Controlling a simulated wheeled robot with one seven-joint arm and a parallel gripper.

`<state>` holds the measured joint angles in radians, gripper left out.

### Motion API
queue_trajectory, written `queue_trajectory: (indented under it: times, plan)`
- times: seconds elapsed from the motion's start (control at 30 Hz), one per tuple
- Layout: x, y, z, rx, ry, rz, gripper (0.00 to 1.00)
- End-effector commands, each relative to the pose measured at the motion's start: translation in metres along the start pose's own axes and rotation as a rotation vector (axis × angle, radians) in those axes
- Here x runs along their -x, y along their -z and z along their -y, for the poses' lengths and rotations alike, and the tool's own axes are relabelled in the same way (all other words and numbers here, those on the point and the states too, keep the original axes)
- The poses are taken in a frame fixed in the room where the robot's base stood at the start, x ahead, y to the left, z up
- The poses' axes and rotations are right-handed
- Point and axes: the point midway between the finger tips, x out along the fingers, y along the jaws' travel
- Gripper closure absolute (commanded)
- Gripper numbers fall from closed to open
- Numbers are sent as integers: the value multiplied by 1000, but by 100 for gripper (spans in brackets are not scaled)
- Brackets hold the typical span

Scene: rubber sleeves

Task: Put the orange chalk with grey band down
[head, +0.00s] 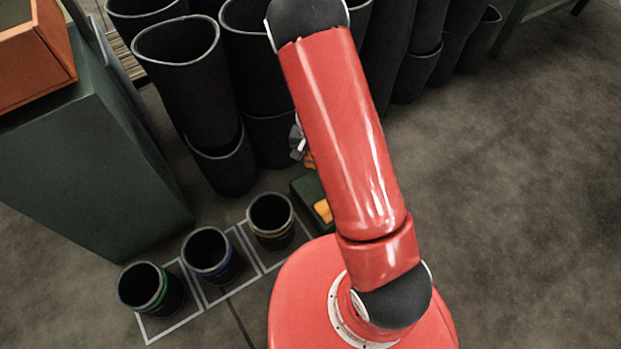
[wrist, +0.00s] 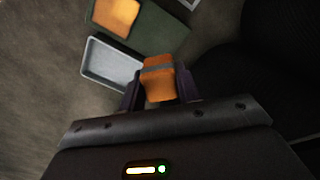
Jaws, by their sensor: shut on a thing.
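The orange chalk with grey band (wrist: 158,84) is a short orange block with a grey stripe across it. In the wrist view it sits between the two fingers of my gripper (wrist: 160,92), which is shut on it. Beyond it in that view lies a dark green holder with a pale grey tray (wrist: 112,67) and another orange piece (wrist: 116,15). I cannot tell the chalk's height above them. In the head view my red arm hides most of the gripper, and only a bit of it (head: 298,140) shows at the arm's left edge.
Several black rubber sleeves (head: 180,75) stand upright at the back. Three short sleeves with green (head: 150,290), blue (head: 210,257) and yellow (head: 271,220) bands stand in white floor outlines. A dark green cabinet (head: 85,160) is at left. The floor at right is clear.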

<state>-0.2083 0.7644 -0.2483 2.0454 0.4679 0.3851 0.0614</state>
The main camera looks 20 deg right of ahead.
Motion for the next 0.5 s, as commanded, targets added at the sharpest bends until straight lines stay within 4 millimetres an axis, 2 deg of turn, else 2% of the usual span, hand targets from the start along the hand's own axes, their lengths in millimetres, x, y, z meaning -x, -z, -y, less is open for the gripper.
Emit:
queue_trajectory:
  times: [0.03, 0.2, 0.33, 0.5]
  plan:
    - [-19, 0, -1, 0, -2, 3, 89]
    - [-61, 0, 0, -1, -1, 2, 89]
    - [-82, 0, -1, 0, -1, 1, 89]
    - [-92, 0, 0, 1, 1, 0, 89]
